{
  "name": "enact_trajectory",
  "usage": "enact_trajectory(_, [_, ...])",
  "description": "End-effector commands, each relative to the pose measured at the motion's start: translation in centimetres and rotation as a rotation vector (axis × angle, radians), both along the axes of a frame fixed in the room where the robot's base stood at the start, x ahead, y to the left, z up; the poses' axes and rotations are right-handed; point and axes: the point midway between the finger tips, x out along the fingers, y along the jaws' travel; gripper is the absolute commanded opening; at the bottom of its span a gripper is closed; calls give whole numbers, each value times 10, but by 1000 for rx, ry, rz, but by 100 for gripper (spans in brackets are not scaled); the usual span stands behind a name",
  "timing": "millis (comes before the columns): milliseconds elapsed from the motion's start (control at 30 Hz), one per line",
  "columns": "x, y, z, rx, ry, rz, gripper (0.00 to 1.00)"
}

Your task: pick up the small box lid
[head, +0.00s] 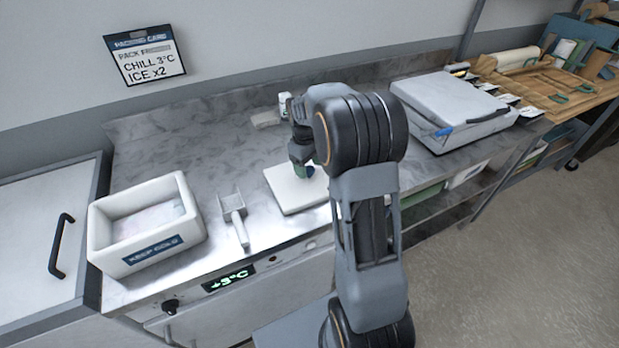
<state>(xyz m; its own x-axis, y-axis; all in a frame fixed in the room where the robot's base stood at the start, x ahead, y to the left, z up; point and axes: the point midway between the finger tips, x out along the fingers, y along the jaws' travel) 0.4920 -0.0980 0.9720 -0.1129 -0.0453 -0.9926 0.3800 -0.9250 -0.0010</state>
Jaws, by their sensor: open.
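A flat white slab (284,193), which looks like the small box lid, lies on the steel counter in the middle. My gripper (303,172) points down over its far part, and my arm covers the slab's right side. The gripper is open. A small green and blue patch shows at the fingertips; I cannot tell if it is part of the gripper or a thing on the slab. I cannot tell whether the fingers touch the slab. A white open box (190,228) marked KEEP COLD stands to the left.
A scoop (233,208) lies between box and slab. A larger pale lid-like case (447,98) with a dark handle sits at the right. Small items (266,119) stand near the back wall. A wooden bench (560,88) with tools is far right. The back left counter is clear.

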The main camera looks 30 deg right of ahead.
Motion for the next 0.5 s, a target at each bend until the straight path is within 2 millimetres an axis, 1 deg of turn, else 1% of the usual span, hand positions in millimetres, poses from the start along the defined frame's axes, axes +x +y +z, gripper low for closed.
enact_trajectory(100, [-2, -1, -11, 1, 1, 0, 64])
enact_trajectory(200, [-2, -1, -16, -1, -1, -1, 64])
enact_trajectory(433, [-2, -1, -17, -1, -1, -1, 64])
enact_trajectory(500, [-2, -1, -17, -1, -1, -1, 58])
